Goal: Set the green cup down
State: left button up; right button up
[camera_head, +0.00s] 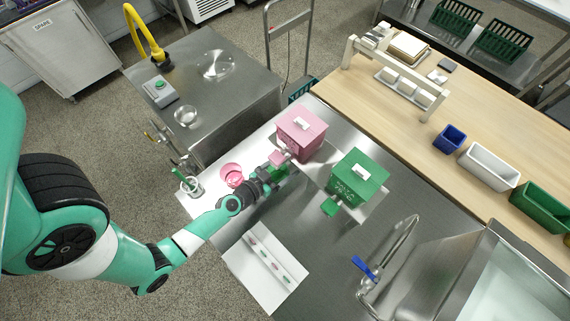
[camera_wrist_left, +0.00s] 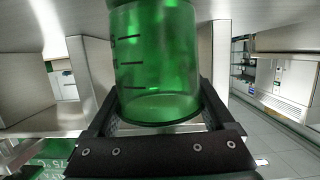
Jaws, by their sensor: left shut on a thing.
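My left gripper (camera_head: 277,172) is shut on the green cup (camera_wrist_left: 156,60), a clear green beaker with dark level marks. In the left wrist view the cup fills the space between the two fingers (camera_wrist_left: 158,115). In the head view only a small part of the green cup (camera_head: 282,170) shows beside the fingers, in front of the pink box (camera_head: 302,131). I cannot tell whether the cup touches the steel counter (camera_head: 290,222). My right gripper is not in view.
A pink cup (camera_head: 231,174) stands left of my gripper, near a glass with a green-handled tool (camera_head: 190,185). The green box (camera_head: 356,178) is to the right. A white sheet with small coloured items (camera_head: 265,270) lies in front. Bare steel lies between sheet and boxes.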

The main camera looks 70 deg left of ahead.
pick_arm(q)
jog(key=shift+f, duration=0.15)
jog(key=o, duration=1.2)
jog(key=shift+c, duration=0.2)
jog(key=shift+r, duration=0.2)
jog(key=shift+s, duration=0.25)
jog(key=b+v, duration=0.1)
jog(key=v, duration=0.2)
jog(key=b+v, duration=0.2)
jog(key=v, duration=0.2)
jog(key=b+v, duration=0.1)
jog(key=v, duration=0.2)
jog(key=shift+s+f, duration=0.2)
jog(key=shift+s, duration=0.05)
jog(key=shift+s+d+r+b, duration=0.35)
jog(key=shift+s+r, duration=0.05)
jog(key=shift+r, duration=0.1)
